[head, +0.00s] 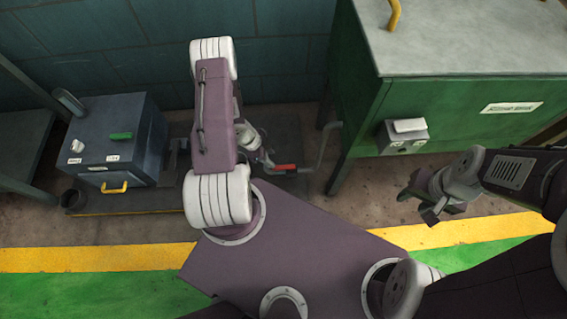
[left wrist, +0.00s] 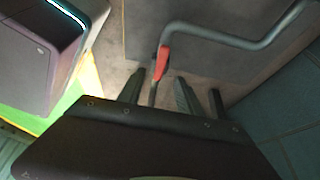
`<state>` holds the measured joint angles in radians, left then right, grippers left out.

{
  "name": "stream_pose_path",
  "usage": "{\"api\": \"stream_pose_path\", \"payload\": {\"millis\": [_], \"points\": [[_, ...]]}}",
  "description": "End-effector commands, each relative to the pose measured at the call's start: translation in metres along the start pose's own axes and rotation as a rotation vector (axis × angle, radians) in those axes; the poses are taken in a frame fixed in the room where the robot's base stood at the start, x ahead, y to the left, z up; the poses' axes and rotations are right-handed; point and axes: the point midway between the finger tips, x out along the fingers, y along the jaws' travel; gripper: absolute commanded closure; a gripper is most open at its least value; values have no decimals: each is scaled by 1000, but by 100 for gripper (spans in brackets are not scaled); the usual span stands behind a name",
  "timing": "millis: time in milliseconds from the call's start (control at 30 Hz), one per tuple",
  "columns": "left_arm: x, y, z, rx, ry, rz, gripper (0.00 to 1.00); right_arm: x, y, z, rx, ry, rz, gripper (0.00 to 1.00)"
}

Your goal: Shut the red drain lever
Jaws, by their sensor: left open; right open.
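The red drain lever (head: 286,168) shows in the head view low beside a grey bent pipe, just right of my left wrist. In the left wrist view the red lever (left wrist: 163,60) lies just beyond the dark fingers, nearer the left ones, by the pipe (left wrist: 225,38). My left gripper (head: 262,157) is open and close to the lever; its fingers (left wrist: 176,92) look empty, and I cannot tell whether they touch it. In the head view my left arm hides part of the area behind it. My right gripper (head: 430,205) is open and empty at the right, far from the lever.
A green cabinet (head: 450,110) with a grey top stands at the right. A yellow floor stripe (head: 95,257) runs across the front. The wall is close behind.

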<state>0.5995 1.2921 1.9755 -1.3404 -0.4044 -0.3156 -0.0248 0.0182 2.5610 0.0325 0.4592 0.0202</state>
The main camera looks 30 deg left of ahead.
Motion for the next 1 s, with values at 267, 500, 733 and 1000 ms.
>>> {"api": "stream_pose_path", "payload": {"millis": [267, 500, 733, 1000], "points": [[18, -2, 5, -8, -1, -5, 58, 16, 0, 1, 0, 1, 0, 58], [70, -2, 6, -7, -1, -6, 58, 52, 1, 5, 0, 1, 0, 58], [91, -3, 4, -9, -2, -7, 58, 65, 1, 6, 0, 1, 0, 58], [91, -3, 3, -9, -1, -7, 61, 64, 1, 6, 0, 1, 0, 58]]}}
